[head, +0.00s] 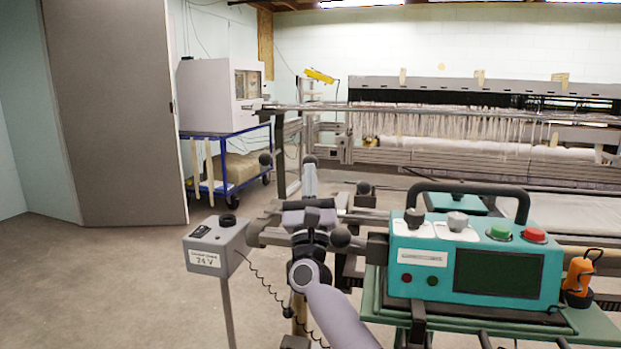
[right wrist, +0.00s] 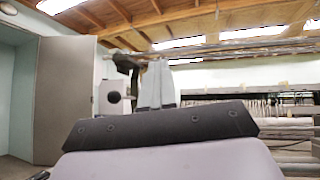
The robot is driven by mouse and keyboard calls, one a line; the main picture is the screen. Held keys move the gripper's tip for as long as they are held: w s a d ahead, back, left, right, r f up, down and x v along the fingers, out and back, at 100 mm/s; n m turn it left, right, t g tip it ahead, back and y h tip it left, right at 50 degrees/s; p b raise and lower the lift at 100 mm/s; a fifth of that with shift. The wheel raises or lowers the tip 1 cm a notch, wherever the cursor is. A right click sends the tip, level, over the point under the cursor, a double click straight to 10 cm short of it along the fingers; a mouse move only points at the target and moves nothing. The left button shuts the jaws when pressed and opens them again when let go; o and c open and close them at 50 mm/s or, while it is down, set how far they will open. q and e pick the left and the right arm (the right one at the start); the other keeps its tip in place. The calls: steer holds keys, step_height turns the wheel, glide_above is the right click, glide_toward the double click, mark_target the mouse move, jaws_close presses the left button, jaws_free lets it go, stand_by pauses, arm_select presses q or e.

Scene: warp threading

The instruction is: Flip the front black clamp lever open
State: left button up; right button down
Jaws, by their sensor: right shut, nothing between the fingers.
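My right gripper (head: 310,178) reaches forward from the bottom middle, its pale fingers together and empty. In the right wrist view the fingers (right wrist: 157,85) stand upright beyond the dark wrist plate. Several black ball-ended levers show around it on the loom's near end. One black knob (head: 340,237) is just right of my wrist, another (head: 265,159) is left of the fingers, and one (head: 363,187) is to their right. I cannot tell for sure which is the front clamp lever. A dark lever-like part (right wrist: 127,65) shows left of the fingers in the right wrist view. My left gripper is not in view.
A teal control box (head: 470,255) with a black handle stands close on the right. A grey 24 V box (head: 217,245) on a post stands left of my arm, with a coiled cable. The loom (head: 480,125) fills the back right. The floor at left is clear.

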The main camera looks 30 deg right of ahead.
steer(key=shift+d+r, duration=0.25)
steer(key=shift+d, duration=0.1)
steer(key=v, duration=0.7)
steer(key=shift+a+f, duration=0.3)
steer(key=shift+a, duration=0.1)
steer(key=shift+s, duration=0.1)
